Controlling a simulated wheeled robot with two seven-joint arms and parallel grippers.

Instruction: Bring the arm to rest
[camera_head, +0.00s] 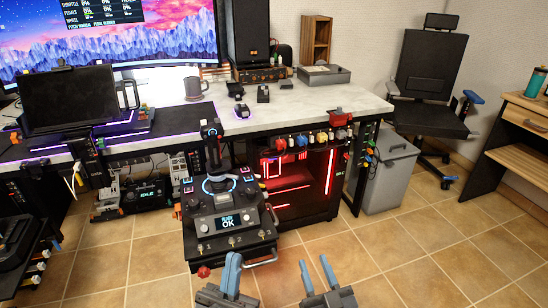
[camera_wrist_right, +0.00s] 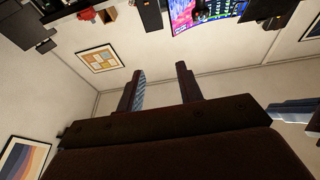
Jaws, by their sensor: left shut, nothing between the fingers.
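My left gripper (camera_head: 231,262) is at the bottom middle of the head view, in front of the joystick console. Its blue fingers are together with nothing between them. My right gripper (camera_head: 315,268) is just to its right, pointing up in the picture. Its two fingers are apart and the gap is empty. In the right wrist view the right gripper (camera_wrist_right: 160,80) also shows two separated fingers with only wall behind them. Neither gripper touches anything visible.
A desk (camera_head: 330,97) with a large monitor (camera_head: 150,35) stands behind the console. A lit computer case (camera_head: 300,180) is under it. A grey bin (camera_head: 390,170), an office chair (camera_head: 430,90) and a wooden desk (camera_head: 525,115) are to the right. Tiled floor (camera_head: 400,240) is clear at the lower right.

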